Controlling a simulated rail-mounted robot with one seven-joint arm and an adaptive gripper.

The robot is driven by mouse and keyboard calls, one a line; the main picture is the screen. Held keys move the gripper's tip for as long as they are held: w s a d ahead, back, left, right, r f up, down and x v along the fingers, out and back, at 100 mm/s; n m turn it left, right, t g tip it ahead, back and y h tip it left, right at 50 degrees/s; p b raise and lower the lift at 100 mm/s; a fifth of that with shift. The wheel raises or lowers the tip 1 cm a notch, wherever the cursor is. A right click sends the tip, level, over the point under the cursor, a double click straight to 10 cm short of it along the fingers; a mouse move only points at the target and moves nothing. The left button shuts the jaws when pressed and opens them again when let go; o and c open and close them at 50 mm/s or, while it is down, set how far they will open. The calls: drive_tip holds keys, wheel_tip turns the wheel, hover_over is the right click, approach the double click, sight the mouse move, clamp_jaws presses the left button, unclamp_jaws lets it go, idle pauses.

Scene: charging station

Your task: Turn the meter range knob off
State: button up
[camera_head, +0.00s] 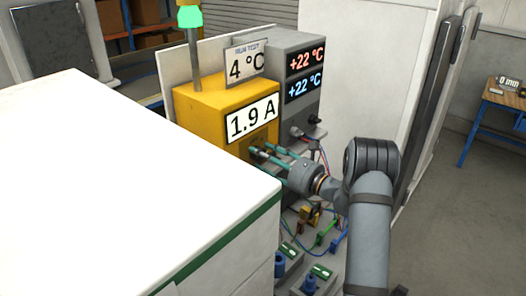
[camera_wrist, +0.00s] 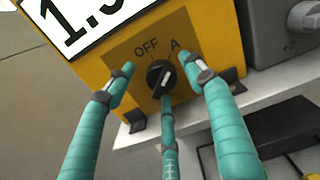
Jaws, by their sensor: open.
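The yellow meter (camera_head: 205,107) reads 1.9 A in the head view. In the wrist view its front panel (camera_wrist: 205,35) carries a black round range knob (camera_wrist: 159,73) under the labels OFF and A. My gripper (camera_head: 260,152) has teal fingers and is at the meter's front. In the wrist view the open gripper (camera_wrist: 160,80) has one finger left of the knob, one right and one below. I cannot tell whether any finger touches it.
A grey unit (camera_head: 293,100) showing two +22 °C readings stands right of the meter. A large white-topped cabinet (camera_head: 110,180) fills the left foreground. Cables and colored connectors (camera_head: 318,225) lie below my gripper.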

drive_tip(key=shift+w+a, duration=0.15)
drive_tip(key=shift+a, duration=0.05)
drive_tip(key=shift+c, duration=0.8)
drive_tip(key=shift+d+r, duration=0.1)
drive_tip(key=c, duration=1)
